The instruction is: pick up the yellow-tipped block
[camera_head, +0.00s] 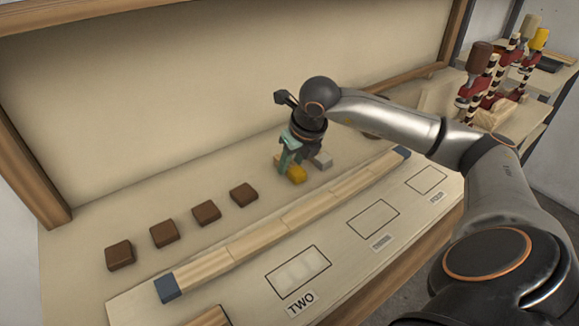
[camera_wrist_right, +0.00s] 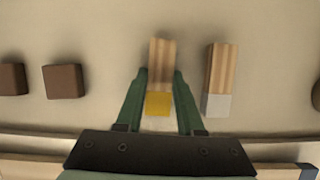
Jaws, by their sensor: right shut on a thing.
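The yellow-tipped block (camera_wrist_right: 160,60) is a short wooden bar with a yellow end. In the right wrist view it lies between the two green fingers of my right gripper (camera_wrist_right: 160,80), which is shut on it. In the head view its yellow end (camera_head: 297,174) shows just below the right gripper (camera_head: 288,160), at the board's surface; the gripper hides the rest. I cannot tell whether it is lifted off the surface. My left gripper is not in view.
A white-tipped wooden block (camera_wrist_right: 219,80) lies close to the right of the held block. Several brown blocks (camera_head: 206,211) stand in a row to the left. A long wooden rail with blue ends (camera_head: 285,222) runs in front, before labelled outlined boxes (camera_head: 298,272). Clamps (camera_head: 480,75) stand at the far right.

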